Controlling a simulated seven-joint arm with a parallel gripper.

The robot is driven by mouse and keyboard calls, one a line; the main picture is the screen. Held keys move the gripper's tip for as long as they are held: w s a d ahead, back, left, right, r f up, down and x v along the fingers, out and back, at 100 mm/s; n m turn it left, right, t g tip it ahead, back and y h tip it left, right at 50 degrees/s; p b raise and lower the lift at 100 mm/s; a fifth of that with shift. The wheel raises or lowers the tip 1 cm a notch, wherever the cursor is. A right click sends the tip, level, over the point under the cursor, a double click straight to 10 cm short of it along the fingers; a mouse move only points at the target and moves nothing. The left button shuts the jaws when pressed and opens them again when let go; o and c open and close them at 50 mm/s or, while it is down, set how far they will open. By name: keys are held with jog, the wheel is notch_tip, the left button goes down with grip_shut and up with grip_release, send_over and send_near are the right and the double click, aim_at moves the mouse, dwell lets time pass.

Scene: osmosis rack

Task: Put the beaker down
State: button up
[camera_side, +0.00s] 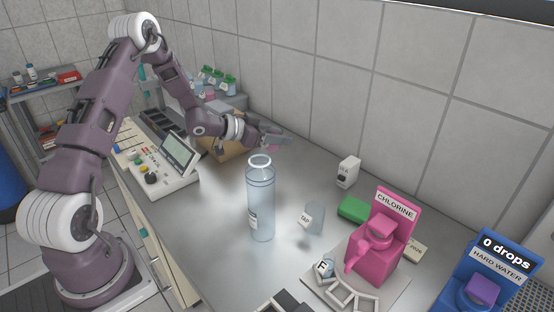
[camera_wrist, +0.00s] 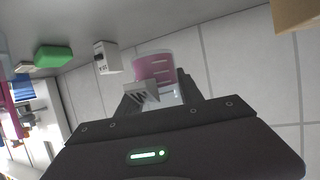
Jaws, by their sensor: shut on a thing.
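My gripper (camera_side: 272,137) is at the far part of the bench, near the wall, in the side view. It is shut on a clear beaker with pink liquid; the beaker shows between the fingers in the wrist view (camera_wrist: 154,66). In the side view only a small pink part of the beaker (camera_side: 272,148) shows under the fingers. Whether its base touches the bench is hidden. In the wrist view the gripper fingers (camera_wrist: 160,94) sit around the beaker's side.
A clear tall bottle (camera_side: 261,205) and a beaker labelled TAP (camera_side: 315,217) stand on the steel bench (camera_side: 215,245). A white box (camera_side: 348,172), a green block (camera_side: 353,209) and the pink chlorine dispenser (camera_side: 378,240) are to the right. A cardboard box (camera_side: 222,150) stands behind the arm.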

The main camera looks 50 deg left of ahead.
jog(key=s+d+r+n+y, duration=0.2)
jog(key=s+d+r, duration=0.1)
jog(key=d+r, duration=0.3)
jog(key=s+d+r+n+y, duration=0.1)
jog(key=s+d+r+y, duration=0.15)
jog(key=d+r, duration=0.4)
jog(key=m+h, duration=0.5)
jog(key=h, duration=0.1)
send_over(234, 197)
jog(key=shift+g, duration=0.3)
jog(key=shift+f, duration=10.4)
jog(key=shift+f, duration=0.6)
jog(key=o, duration=1.4)
jog(key=shift+o, duration=0.2)
